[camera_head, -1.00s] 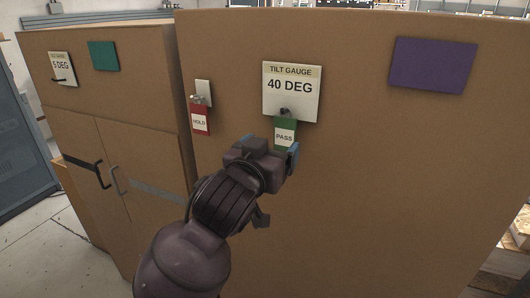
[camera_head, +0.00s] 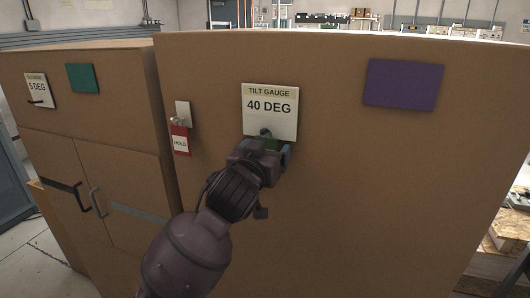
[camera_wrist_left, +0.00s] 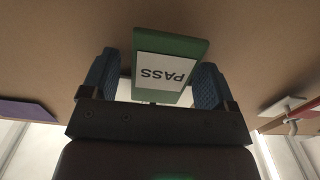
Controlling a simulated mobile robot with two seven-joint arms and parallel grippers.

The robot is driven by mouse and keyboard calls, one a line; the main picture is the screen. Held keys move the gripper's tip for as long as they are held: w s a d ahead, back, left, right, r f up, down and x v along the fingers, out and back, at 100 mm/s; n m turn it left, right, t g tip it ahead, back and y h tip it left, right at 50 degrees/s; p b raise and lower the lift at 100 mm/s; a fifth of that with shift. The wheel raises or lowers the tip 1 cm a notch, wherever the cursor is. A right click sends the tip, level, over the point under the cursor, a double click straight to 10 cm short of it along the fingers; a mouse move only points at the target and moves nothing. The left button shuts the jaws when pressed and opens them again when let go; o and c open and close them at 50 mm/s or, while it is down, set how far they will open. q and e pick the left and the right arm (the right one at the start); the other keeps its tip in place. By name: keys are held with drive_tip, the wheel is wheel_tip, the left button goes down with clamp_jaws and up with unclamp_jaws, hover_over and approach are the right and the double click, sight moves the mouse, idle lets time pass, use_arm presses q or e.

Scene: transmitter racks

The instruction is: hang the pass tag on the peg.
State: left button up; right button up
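The green pass tag (camera_head: 287,146) is at the lower edge of the 40 DEG tilt gauge (camera_head: 270,110), mostly hidden behind my left gripper (camera_head: 270,153). A dark peg (camera_head: 265,132) sticks out of the gauge just above it. In the left wrist view the pass tag (camera_wrist_left: 170,68) appears upside down between the two blue fingers of the left gripper (camera_wrist_left: 158,82). The fingers look open, with a gap beside the tag at left; the right finger is close to its edge. The tag's hanging point is hidden. My right gripper is not in view.
A red HOLD tag (camera_head: 180,140) hangs from a hook on a white plate (camera_head: 183,112) left of the gauge. A 5 DEG gauge (camera_head: 38,90) with its own peg is on the left cabinet. A purple panel (camera_head: 403,85) is at right. The brown front below is bare.

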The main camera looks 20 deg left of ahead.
use_arm(q)
drive_tip(key=c, duration=0.9)
drive_tip(key=shift+s+r, duration=0.15)
drive_tip(key=shift+s, duration=0.15)
drive_tip(key=shift+s+r, duration=0.1)
drive_tip(key=shift+s, duration=0.45)
drive_tip(key=shift+s+r, duration=0.2)
drive_tip(key=shift+s+r, duration=0.3)
drive_tip(key=shift+s, duration=0.1)
idle(0.3)
